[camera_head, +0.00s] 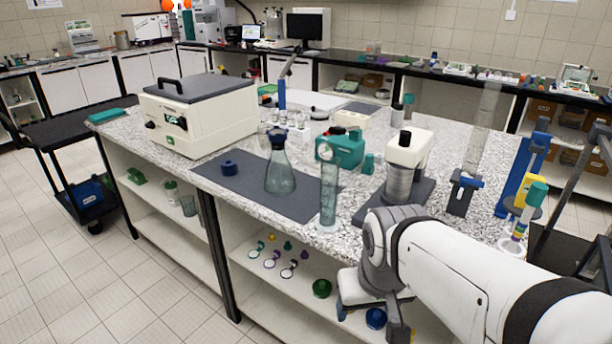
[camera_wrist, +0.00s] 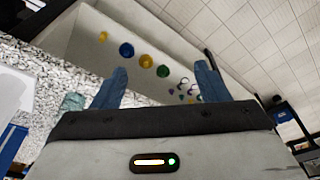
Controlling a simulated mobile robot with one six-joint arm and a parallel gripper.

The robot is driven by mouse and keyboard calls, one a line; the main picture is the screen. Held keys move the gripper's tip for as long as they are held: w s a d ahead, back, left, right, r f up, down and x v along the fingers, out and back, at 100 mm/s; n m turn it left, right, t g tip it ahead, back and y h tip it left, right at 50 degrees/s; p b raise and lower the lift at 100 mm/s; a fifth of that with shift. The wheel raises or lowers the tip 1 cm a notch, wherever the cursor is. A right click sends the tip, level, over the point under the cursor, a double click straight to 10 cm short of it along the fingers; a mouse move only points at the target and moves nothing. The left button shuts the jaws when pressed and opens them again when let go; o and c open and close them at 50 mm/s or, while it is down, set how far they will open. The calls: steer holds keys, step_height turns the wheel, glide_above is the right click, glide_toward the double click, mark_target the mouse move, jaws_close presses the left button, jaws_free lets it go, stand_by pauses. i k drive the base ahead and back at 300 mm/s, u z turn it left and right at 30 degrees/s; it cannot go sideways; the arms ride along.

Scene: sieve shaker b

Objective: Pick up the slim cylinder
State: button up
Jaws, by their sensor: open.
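A slim clear cylinder (camera_head: 329,187) stands upright on a round foot near the front edge of the speckled counter, at the right end of a dark mat. My gripper (camera_head: 370,318) is in front of the counter, below and to the right of the cylinder and apart from it. In the wrist view my gripper (camera_wrist: 160,82) shows two blue fingers spread apart with nothing between them. The cylinder is not recognisable in the wrist view.
A conical flask (camera_head: 280,172) stands left of the cylinder and a sieve shaker (camera_head: 403,165) to its right. A teal device (camera_head: 343,149) is behind. A taller clear tube (camera_head: 482,130) stands further right. The shelf below (camera_head: 262,296) holds small coloured items.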

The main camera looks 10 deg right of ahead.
mark_target(327, 222)
steer(key=z, duration=1.15)
steer(key=k, duration=1.2)
steer(key=u, duration=1.3)
steer(key=i, duration=1.5)
steer(key=u, duration=0.05)
